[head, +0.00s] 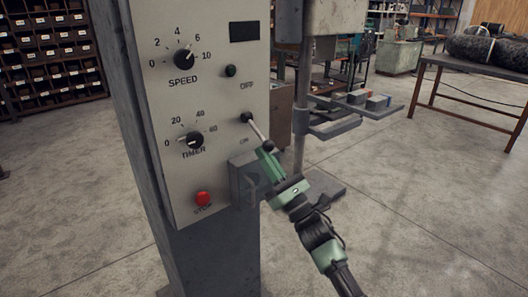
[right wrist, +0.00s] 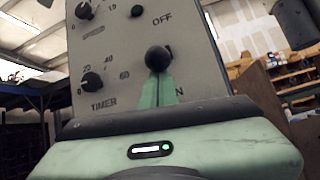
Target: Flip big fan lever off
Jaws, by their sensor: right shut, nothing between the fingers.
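The lever (head: 256,130) is a metal rod with a black ball tip on the grey control panel (head: 222,95). It slants down and outward, with OFF printed above its pivot and ON below. My left gripper is not in view.
A grey box (head: 246,183) juts out below the lever. A table (head: 470,75) stands at the right; open floor lies between.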

